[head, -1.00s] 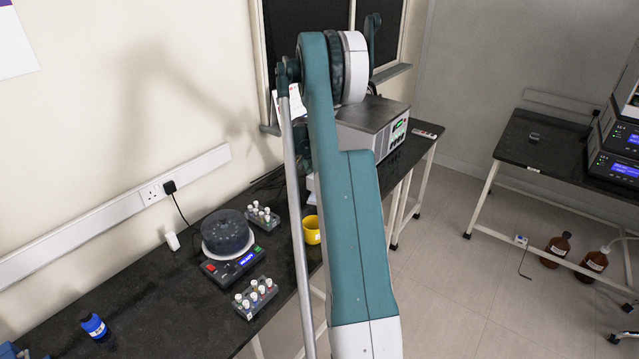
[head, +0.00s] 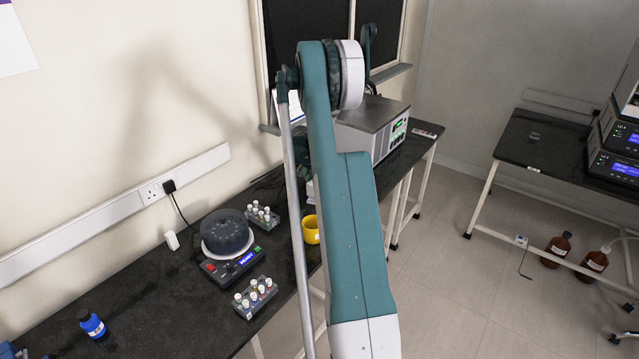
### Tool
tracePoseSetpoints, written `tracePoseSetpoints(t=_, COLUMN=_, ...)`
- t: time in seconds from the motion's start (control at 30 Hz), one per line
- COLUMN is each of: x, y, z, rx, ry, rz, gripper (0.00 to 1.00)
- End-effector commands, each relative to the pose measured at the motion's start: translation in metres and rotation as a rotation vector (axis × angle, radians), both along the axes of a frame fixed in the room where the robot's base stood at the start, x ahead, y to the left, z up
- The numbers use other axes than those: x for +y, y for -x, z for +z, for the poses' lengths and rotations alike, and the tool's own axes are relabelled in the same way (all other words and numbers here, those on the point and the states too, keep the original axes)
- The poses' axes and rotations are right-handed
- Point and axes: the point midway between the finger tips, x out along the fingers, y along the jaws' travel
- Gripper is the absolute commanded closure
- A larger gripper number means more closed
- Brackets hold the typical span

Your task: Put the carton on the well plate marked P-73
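I cannot make out the carton or the well plate marked P-73 in the head view. My raised arm stands across the middle of the picture and hides part of the bench behind it. My gripper is not in view, so I cannot see what it holds or touches.
The black bench (head: 150,290) runs along the wall. Another black table (head: 545,150) stands right, brown bottles beneath.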

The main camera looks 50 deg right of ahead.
Motion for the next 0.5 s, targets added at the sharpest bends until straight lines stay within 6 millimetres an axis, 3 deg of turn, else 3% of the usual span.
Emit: tracePoseSetpoints(t=0.5, x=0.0, y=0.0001, z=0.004, rx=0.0, ry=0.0, rz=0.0, gripper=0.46)
